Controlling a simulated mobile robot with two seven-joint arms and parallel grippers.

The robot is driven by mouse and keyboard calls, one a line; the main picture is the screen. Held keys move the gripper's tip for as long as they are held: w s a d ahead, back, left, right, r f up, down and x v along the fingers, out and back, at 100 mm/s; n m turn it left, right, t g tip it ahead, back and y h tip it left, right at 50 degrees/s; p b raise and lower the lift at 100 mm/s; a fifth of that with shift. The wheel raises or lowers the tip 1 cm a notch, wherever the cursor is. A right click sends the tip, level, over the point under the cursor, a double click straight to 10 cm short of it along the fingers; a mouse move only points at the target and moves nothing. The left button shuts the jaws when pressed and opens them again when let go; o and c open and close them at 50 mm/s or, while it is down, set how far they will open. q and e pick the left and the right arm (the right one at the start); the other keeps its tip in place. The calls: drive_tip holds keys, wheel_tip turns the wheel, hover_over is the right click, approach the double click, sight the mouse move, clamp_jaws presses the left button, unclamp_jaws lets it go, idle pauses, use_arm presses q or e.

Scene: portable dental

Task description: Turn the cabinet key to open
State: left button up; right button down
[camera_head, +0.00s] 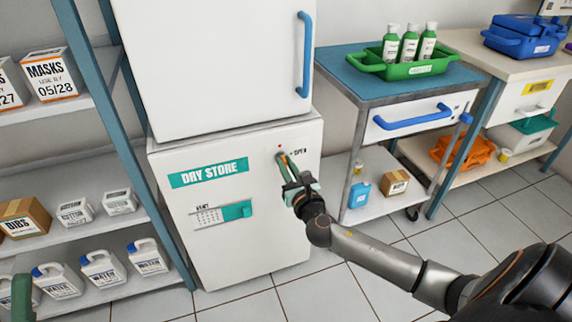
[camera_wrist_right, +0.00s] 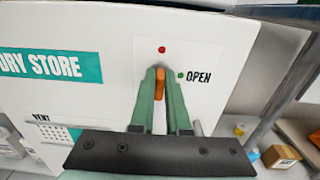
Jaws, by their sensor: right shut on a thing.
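The white DRY STORE cabinet (camera_head: 240,250) stands in the middle of the head view, its door shut. The orange key (camera_wrist_right: 160,84) is on a pale plate at the door's upper right. My right gripper (camera_wrist_right: 159,72) is shut on the key, its green fingers on either side. The key looks upright, below a red dot (camera_wrist_right: 162,49). A green dot (camera_wrist_right: 180,76) beside the word OPEN lies to its right. In the head view the right gripper (camera_head: 283,157) hides most of the key. A green part at the lower left edge may be my left gripper (camera_head: 22,297); its jaws cannot be made out.
A white upper cabinet with a blue handle (camera_head: 304,55) sits above. A shelf rack with boxes and jugs (camera_head: 100,268) stands at left. A blue-topped trolley (camera_head: 345,75) with a green tray of bottles stands close at right. Floor in front is clear.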

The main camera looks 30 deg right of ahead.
idle(0.4)
drive_tip(key=m, duration=0.6)
drive_tip(key=m+b, duration=0.1)
drive_tip(key=m, duration=0.3)
drive_tip(key=shift+s+d+f, duration=0.1)
drive_tip(key=shift+d+f, duration=0.1)
drive_tip(key=shift+d, duration=0.15)
drive_tip(key=shift+f+m, duration=0.2)
drive_tip(key=shift+m, duration=3.7)
drive_tip(key=shift+d, duration=0.1)
drive_tip(key=c, duration=0.9)
unclamp_jaws()
